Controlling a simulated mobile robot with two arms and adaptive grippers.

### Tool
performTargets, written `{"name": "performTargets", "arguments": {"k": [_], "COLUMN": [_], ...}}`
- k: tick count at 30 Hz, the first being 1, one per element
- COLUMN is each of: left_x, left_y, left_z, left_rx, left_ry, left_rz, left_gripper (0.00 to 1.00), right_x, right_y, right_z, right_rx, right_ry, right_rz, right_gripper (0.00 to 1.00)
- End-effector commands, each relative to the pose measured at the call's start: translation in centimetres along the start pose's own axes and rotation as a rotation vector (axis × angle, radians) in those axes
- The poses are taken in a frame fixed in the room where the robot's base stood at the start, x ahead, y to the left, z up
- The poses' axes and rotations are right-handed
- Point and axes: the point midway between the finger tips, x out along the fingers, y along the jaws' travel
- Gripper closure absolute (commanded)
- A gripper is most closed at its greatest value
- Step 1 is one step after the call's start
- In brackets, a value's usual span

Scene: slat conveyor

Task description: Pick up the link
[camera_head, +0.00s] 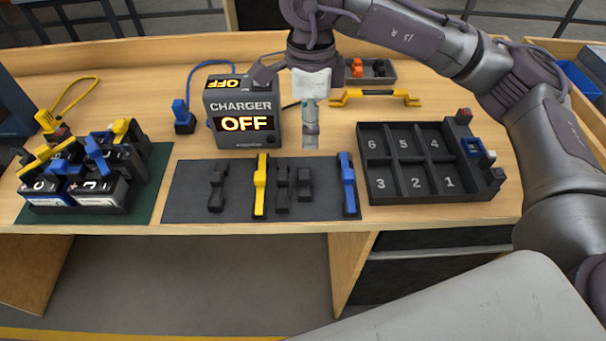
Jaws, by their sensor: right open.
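Several link-like pieces are in view, and I cannot tell which one is the task's link. On the dark mat (235,206) lie small black dumbbell-shaped pieces (216,188), (282,190), (304,184), a yellow bar (260,186) and a blue bar (348,184). A yellow bar with raised ends (375,96) lies behind the tray. My right gripper (310,138) points down above the table, behind the mat and just right of the charger. It is open and seems empty. My left gripper is not in view.
The charger (242,105) reads OFF. Batteries with blue and yellow clamps (85,175) stand left on a green mat. A numbered black compartment tray (400,196) is at right. A grey bin (388,76) stands behind. Blue and yellow cables lie at back left.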

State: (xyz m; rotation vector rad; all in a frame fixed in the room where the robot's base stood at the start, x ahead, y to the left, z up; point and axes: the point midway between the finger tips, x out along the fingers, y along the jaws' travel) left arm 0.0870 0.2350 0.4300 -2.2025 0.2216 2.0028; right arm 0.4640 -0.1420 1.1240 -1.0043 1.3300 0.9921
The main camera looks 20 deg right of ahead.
Motion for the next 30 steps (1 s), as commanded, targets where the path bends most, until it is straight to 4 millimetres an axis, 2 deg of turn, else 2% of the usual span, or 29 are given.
{"name": "performTargets", "arguments": {"k": [3,9,16,22,27,30], "left_x": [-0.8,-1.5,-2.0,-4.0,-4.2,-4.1], "left_y": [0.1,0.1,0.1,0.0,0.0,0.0], "left_z": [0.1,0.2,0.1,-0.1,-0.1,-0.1], "left_rx": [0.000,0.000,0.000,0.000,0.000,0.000], "left_ry": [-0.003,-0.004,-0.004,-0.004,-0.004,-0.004], "left_rz": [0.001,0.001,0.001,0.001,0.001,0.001], "left_gripper": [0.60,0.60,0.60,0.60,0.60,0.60], "right_x": [2.4,5.9,7.6,10.2,12.2,12.5], "right_y": [0.2,0.2,0.3,0.7,0.7,0.6], "right_z": [-0.1,0.1,0.2,0.8,0.8,0.8], "right_rx": [-0.001,-0.002,-0.004,-0.003,-0.002,-0.002], "right_ry": [0.002,-0.002,-0.003,-0.001,-0.003,-0.004], "right_rz": [0.009,0.007,0.007,0.009,0.008,0.006], "right_gripper": [0.42,0.42,0.42,0.42,0.42,0.42]}}
